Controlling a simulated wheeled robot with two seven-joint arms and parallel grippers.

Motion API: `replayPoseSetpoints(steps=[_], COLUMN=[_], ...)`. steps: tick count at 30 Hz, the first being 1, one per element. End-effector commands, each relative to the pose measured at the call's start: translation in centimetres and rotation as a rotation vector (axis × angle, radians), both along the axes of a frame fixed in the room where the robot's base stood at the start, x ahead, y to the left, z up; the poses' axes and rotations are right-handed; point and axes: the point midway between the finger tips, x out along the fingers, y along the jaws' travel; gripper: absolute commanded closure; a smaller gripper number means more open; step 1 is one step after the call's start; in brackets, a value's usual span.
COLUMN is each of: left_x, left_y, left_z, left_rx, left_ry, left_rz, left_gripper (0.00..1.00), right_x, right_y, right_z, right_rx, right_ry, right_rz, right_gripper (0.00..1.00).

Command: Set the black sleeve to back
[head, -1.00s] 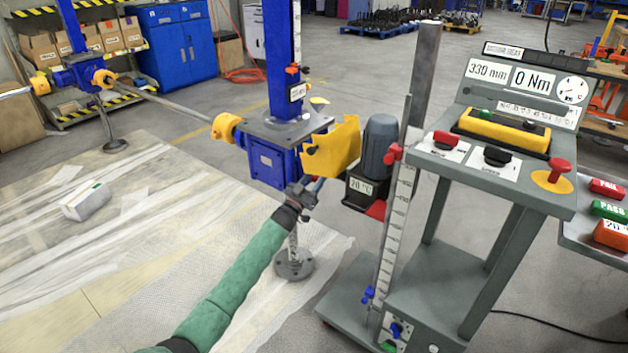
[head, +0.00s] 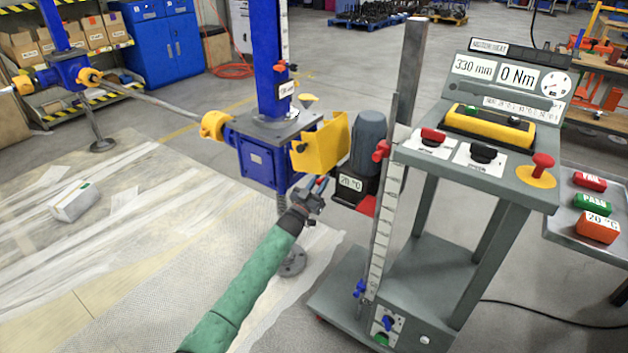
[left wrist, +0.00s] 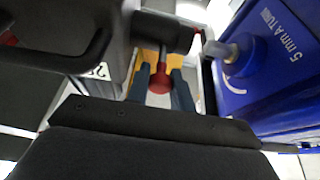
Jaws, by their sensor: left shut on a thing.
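The black sleeve (left wrist: 165,31) shows in the left wrist view as a dark cylinder between the black motor housing (left wrist: 108,62) and the blue gearbox (left wrist: 270,62). A grey shaft end (left wrist: 232,50) sticks out of the gearbox, apart from the sleeve's right end. A red knob (left wrist: 155,85) hangs from the sleeve. My left gripper (left wrist: 160,97) is shut on this knob, one finger on each side. In the head view, my left gripper (head: 318,188) is below the yellow guard (head: 320,146), between gearbox (head: 258,160) and motor (head: 367,145); the sleeve is hidden there. My right gripper is out of view.
A grey trolley (head: 420,255) with an upright scale (head: 380,235) carries the motor and a control panel (head: 480,150). A side table with red, green and orange blocks (head: 597,228) stands at the right. Plastic sheeting (head: 150,220) covers the floor at left.

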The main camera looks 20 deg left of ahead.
Motion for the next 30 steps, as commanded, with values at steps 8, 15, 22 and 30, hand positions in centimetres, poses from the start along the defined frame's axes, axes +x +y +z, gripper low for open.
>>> replayPoseSetpoints(steps=[8, 15, 22, 30], left_x=[-0.2, -0.1, -1.5, -4.9], left_y=[-0.4, -0.2, 0.3, 1.4], left_z=[-0.2, -0.2, -0.9, -2.4], left_rx=[-0.001, -0.001, 0.000, -0.001], left_ry=[0.000, 0.000, 0.001, 0.002], left_rz=[-0.006, -0.004, -0.004, -0.006], left_gripper=[0.57, 0.57, 0.57, 0.57], right_x=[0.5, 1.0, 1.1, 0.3], right_y=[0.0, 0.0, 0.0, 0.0], right_z=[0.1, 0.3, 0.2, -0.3], right_rx=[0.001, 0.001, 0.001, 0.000], right_ry=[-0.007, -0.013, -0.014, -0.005], right_rz=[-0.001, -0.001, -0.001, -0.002], right_gripper=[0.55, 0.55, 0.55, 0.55])
